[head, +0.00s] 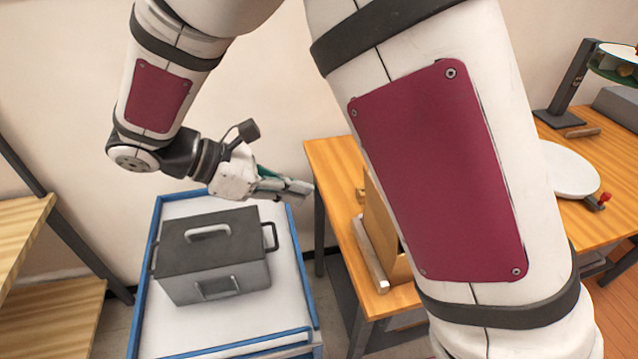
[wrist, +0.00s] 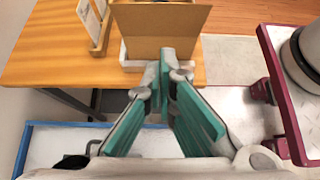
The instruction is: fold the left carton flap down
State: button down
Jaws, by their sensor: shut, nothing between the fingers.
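The brown carton (head: 384,232) stands on the wooden table, and my arm hides most of it in the head view. In the wrist view a flat brown carton flap (wrist: 134,34) faces me, raised, at the top middle. My gripper (head: 304,188) is left of the carton in the head view, above the gap between the cart and table. Its fingertips (wrist: 167,66) meet and are empty. In the wrist view they overlap the flap's lower part; in the head view they look apart from the carton. The other flaps and the carton's inside are mostly hidden.
A grey lidded metal box (head: 213,257) sits on a blue-edged cart (head: 300,300) below my gripper. A wooden holder with a white card (wrist: 93,20) stands left of the carton on the table (wrist: 45,50). A white round plate (head: 568,170) lies at the right.

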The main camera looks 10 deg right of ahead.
jog(key=d+r+p+x, duration=0.1)
jog(key=r+p+x, duration=0.1)
jog(key=x, duration=1)
jog(key=shift+d+p, duration=0.55)
jog(key=shift+d, duration=0.05)
jog(key=shift+r, duration=0.1)
jog(key=shift+d+r+y, duration=0.2)
jog(key=shift+d+y, duration=0.1)
jog(key=shift+y, duration=0.1)
